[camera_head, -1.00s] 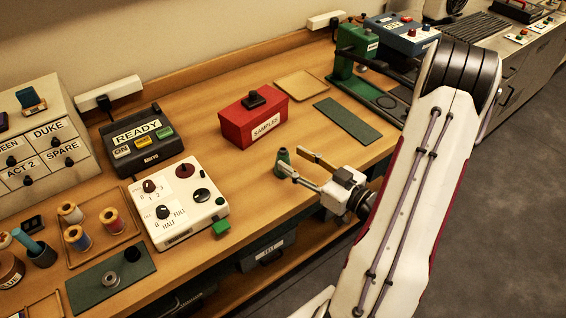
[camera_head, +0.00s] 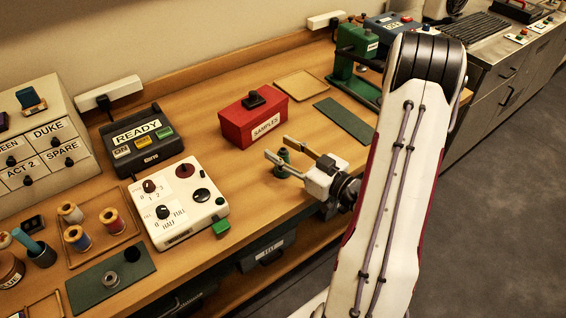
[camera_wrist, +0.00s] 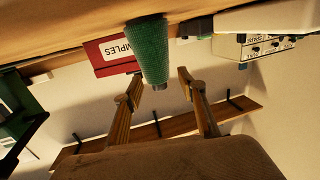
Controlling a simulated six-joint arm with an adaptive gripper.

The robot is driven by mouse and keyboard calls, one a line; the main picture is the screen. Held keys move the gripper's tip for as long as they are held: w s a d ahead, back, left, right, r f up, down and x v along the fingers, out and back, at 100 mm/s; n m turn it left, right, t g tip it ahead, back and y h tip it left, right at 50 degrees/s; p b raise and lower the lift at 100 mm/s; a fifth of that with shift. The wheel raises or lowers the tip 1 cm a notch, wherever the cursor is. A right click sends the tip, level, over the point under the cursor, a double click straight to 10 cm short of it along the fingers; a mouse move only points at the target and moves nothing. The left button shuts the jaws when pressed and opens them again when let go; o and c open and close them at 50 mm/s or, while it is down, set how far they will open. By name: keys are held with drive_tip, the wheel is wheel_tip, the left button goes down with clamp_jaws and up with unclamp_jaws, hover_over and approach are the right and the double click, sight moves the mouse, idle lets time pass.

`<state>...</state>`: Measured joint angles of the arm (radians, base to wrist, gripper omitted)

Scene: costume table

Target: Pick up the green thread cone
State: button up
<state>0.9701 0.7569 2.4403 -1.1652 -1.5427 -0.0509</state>
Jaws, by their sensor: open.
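The green thread cone (camera_head: 283,172) stands upright on the wooden table, near its front edge. In the wrist view the cone (camera_wrist: 151,48) appears upside down, its narrow top showing between the fingertips. My gripper (camera_head: 279,147) is open and empty, its two fingers reaching leftward at the cone. In the head view the fingers partly cover the cone. In the wrist view my gripper (camera_wrist: 158,84) has one finger to either side of the cone's top. I cannot tell whether either finger touches it.
A red SAMPLES box (camera_head: 248,122) sits behind the cone. A white control panel (camera_head: 185,211) with a green button stands to its left. A flat green mat (camera_head: 347,121) lies behind and to the right. Bare table surrounds the cone.

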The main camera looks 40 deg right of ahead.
idle(0.5)
clamp_jaws()
drive_tip(key=shift+r, duration=4.95)
